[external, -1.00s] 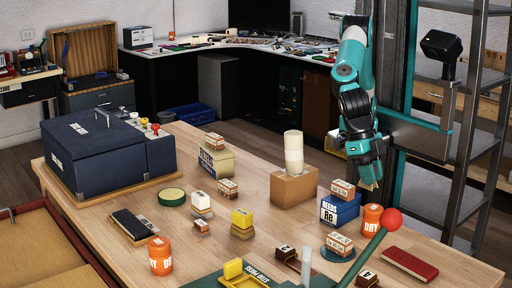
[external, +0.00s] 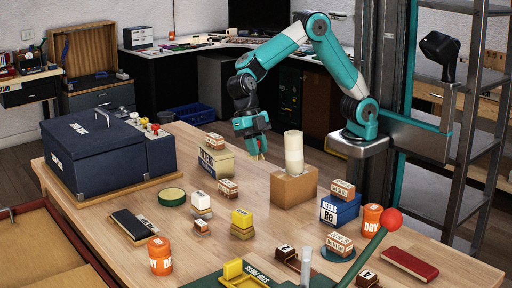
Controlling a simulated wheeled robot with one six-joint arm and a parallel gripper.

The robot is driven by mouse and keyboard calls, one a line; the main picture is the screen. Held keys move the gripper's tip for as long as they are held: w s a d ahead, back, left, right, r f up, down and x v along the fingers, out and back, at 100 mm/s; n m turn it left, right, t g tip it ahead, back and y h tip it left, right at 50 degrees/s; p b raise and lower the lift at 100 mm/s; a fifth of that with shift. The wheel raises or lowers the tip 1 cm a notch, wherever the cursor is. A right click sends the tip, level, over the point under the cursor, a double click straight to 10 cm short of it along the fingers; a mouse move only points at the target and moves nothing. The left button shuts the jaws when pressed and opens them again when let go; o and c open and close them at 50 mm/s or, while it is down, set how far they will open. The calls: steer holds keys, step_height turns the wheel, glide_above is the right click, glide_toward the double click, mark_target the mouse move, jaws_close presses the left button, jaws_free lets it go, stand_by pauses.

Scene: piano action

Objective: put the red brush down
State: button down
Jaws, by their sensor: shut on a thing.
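My gripper (external: 257,148) hangs pointing down above the far edge of the table, right of the cream labelled box. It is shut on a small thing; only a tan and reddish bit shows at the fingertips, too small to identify. A dark red block with a pale lower edge (external: 410,263), brush-like in shape, lies flat on the table at the right front, well away from my gripper. A similar black block (external: 130,224) lies at the left.
The wooden table (external: 262,218) also carries a cream box (external: 215,162), a brown block with a pale cylinder (external: 294,186), a blue box (external: 340,210), orange jars (external: 160,256) and a green lever with a red knob (external: 390,219). Bare wood shows around the middle.

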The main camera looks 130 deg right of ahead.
step_height(320, 180, down, 17)
steer(key=shift+f, duration=0.1)
stand_by(0.3)
steer(key=shift+f, duration=0.15)
steer(key=c, duration=1)
jaws_free()
